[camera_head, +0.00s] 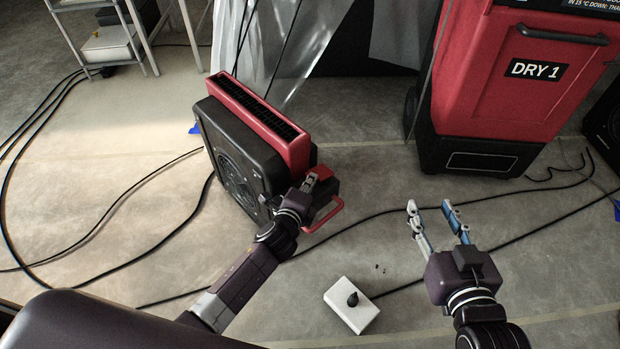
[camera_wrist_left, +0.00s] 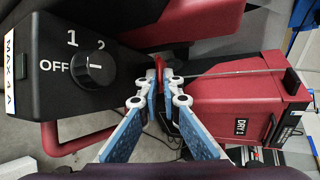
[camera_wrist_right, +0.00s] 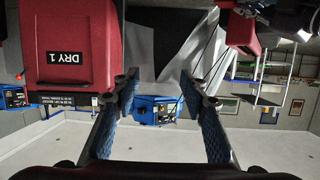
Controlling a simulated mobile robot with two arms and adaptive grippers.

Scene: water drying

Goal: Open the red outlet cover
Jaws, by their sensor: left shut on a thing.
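The red outlet cover (camera_head: 322,172) sits on the black control box at the end of the black and red blower (camera_head: 230,165). My left gripper (camera_head: 310,182) is at the cover. In the left wrist view my left fingertips (camera_wrist_left: 165,84) are shut on a small red edge (camera_wrist_left: 160,66), apparently the cover, mostly hidden by the fingers. Beside it, the black control box (camera_wrist_left: 55,62) has a knob (camera_wrist_left: 97,69) with OFF, 1 and 2 marks. My right gripper (camera_head: 430,207) is open and empty above the floor; its spread fingers show in the right wrist view (camera_wrist_right: 160,88).
A red DRY 1 machine (camera_head: 520,80) stands at the back right. A white box with a black knob (camera_head: 345,312) lies on the floor between my arms. Black cables cross the floor. A red handle (camera_head: 328,222) projects from the blower. A shelf (camera_head: 105,45) stands back left.

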